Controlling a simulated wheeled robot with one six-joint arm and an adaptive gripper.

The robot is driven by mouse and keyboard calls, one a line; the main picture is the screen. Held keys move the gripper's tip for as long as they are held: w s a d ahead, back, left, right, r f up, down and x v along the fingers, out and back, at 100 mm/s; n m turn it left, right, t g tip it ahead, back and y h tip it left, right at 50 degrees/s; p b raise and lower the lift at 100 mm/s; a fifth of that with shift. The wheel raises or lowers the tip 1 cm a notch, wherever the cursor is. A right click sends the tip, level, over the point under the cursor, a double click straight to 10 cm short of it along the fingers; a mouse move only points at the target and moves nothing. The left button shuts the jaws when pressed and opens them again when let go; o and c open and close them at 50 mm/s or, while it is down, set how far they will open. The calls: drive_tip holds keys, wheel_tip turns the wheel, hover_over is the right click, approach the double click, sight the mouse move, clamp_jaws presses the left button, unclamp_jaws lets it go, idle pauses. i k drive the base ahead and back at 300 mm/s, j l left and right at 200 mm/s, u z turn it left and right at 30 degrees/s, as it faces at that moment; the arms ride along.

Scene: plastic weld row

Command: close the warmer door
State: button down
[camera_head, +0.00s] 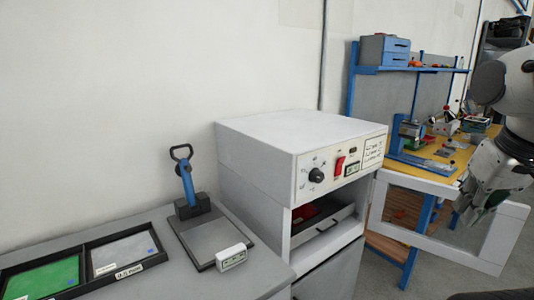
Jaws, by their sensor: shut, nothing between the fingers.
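The warmer (255,145) is a white box with a control panel of a knob, a red switch and a small display. Its door (420,183), a white frame around a clear pane, stands wide open, swung out to the right of the opening. Inside the opening is a drawer-like tray (325,232) with something red in it. My gripper (468,212) is at the right, pointing down near the door's outer end, and it overlaps the pane and frame in the picture. It is shut and empty. I cannot tell whether it touches the door.
Left of the warmer, a grey counter holds a plate with a blue-handled clamp (187,185), a small white display (231,257) and a black tray (84,266) with green and grey sheets. Behind the door stands a blue-framed workbench (432,160) with tools. Floor shows at lower right.

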sight(506, 224)
drive_tip(key=i+l+z, duration=0.2)
drive_tip(key=l, duration=0.2)
drive_tip(key=i+l+z, duration=0.2)
drive_tip(key=l, duration=0.2)
drive_tip(key=i+l+z, duration=0.25)
drive_tip(key=l, duration=0.1)
